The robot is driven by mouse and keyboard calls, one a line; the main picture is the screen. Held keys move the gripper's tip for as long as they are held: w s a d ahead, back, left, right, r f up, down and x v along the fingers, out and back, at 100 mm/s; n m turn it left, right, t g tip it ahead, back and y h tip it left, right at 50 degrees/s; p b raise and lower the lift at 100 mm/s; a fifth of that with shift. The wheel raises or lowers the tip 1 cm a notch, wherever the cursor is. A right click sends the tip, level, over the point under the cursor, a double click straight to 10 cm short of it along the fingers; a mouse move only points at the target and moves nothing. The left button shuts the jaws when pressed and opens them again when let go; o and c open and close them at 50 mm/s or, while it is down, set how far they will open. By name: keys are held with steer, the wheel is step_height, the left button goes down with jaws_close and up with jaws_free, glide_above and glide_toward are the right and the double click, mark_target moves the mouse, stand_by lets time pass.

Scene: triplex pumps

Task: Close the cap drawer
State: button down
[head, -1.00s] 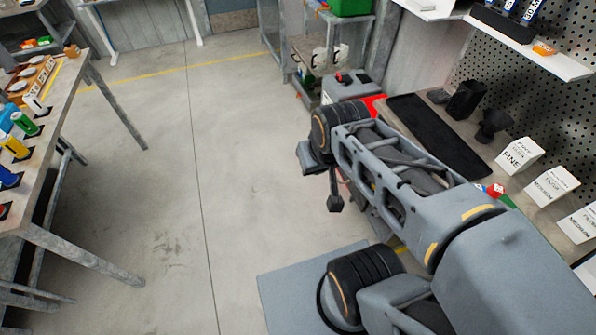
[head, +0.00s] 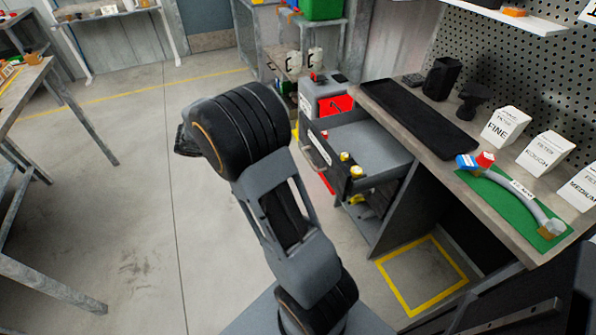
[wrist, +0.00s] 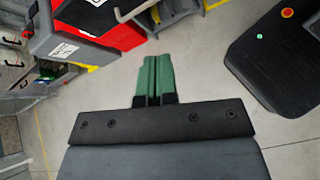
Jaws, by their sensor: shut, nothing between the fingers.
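The cap drawer (head: 375,142) stands pulled out of the workbench in the head view. It is a grey tray with a dark front, a label and a bar handle (head: 316,152). A few yellow-and-white caps (head: 356,171) sit at its near front corner. My gripper (wrist: 156,58) shows in the wrist view with its green fingers together and nothing between them. It points at open floor. In the head view my arm hides most of it, left of the drawer and apart from it.
The bench top carries a black tray (head: 418,112), white filter boxes (head: 506,126) and a hose on a green mat (head: 500,205). A red-and-grey unit (head: 325,95) stands beyond the drawer. Another table (head: 25,90) is at left. Floor between is clear.

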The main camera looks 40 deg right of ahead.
steer(key=w+d+f+n+g+h+b, duration=0.1)
steer(key=w+d+f+n+h+b, duration=0.35)
steer(key=f, duration=0.55)
steer(key=b+x, duration=0.1)
steer(key=x, duration=1.2)
steer(key=shift+d+m, duration=0.25)
steer(key=shift+m, duration=0.1)
